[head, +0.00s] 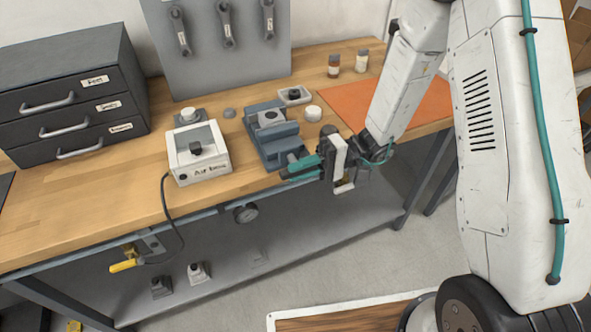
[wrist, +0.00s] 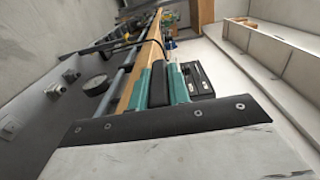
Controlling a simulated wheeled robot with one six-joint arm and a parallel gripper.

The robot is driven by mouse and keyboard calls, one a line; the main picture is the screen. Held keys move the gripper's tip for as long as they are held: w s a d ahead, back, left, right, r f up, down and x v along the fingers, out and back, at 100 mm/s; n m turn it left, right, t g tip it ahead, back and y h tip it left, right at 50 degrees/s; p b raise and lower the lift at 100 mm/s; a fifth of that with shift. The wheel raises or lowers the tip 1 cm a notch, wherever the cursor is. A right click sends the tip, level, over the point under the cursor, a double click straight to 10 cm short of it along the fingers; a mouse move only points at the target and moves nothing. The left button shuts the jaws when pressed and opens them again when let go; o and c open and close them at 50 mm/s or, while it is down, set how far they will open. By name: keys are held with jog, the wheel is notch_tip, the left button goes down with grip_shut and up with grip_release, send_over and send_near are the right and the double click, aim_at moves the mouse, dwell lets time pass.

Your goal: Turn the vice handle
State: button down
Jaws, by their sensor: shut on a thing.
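The blue-grey vice (head: 270,139) stands at the front edge of the wooden bench in the head view. My gripper (head: 300,168) is at the near end of the vice, just off the bench edge, with its teal fingers reaching toward it. In the wrist view my gripper (wrist: 160,85) has a dark bar, the vice handle (wrist: 158,88), between its two teal fingers, and it is shut on it. The fingers hide most of the handle in the head view.
A white box (head: 198,154) with a cable stands left of the vice. A round white pot (head: 313,113) and a small tray (head: 294,96) are behind it to the right. An orange mat (head: 345,116) lies at right. A gauge (head: 246,213) hangs below the bench edge.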

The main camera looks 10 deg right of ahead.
jog(key=shift+s, duration=0.15)
dwell(0.4)
jog(key=c, duration=1.3)
grip_release()
jog(key=shift+d, duration=0.3)
jog(key=v, duration=0.7)
jog(key=shift+d+f, duration=0.1)
jog(key=shift+f, duration=0.1)
